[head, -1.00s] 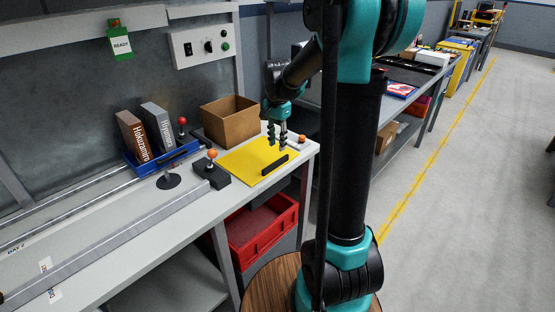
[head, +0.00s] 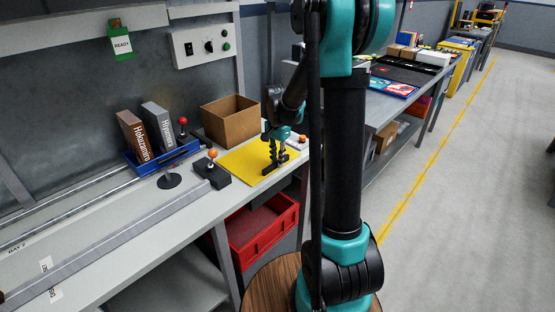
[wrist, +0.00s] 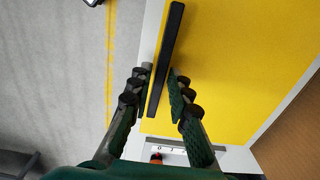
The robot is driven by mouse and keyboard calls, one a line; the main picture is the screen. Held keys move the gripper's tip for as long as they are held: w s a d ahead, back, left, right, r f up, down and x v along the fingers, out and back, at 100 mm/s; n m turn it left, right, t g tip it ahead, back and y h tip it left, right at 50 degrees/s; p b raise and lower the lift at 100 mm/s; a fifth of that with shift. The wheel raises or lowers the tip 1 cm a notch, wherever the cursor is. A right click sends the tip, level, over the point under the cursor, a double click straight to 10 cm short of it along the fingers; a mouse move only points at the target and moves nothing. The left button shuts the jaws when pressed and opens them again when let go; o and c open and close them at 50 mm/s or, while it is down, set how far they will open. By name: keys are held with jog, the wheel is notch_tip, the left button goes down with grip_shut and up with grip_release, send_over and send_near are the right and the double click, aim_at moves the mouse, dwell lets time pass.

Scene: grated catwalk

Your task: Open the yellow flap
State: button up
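The yellow flap (head: 239,162) lies flat and closed at the right end of the workbench, and it fills much of the wrist view (wrist: 235,60). A black bar handle (wrist: 166,55) runs along its front edge. My gripper (head: 276,160) points down over this handle. In the wrist view my gripper (wrist: 160,85) is open, with one finger on each side of the bar and gaps to both. I cannot tell how far the fingertips reach down beside the bar. In the head view the fingers partly hide the handle (head: 268,170).
A cardboard box (head: 231,120) stands behind the flap. A black joystick box with an orange ball (head: 212,171) is just left of it. A small white unit with an orange button (head: 302,139) sits to its right. A red crate (head: 264,228) is below the bench.

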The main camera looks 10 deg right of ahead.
grip_shut()
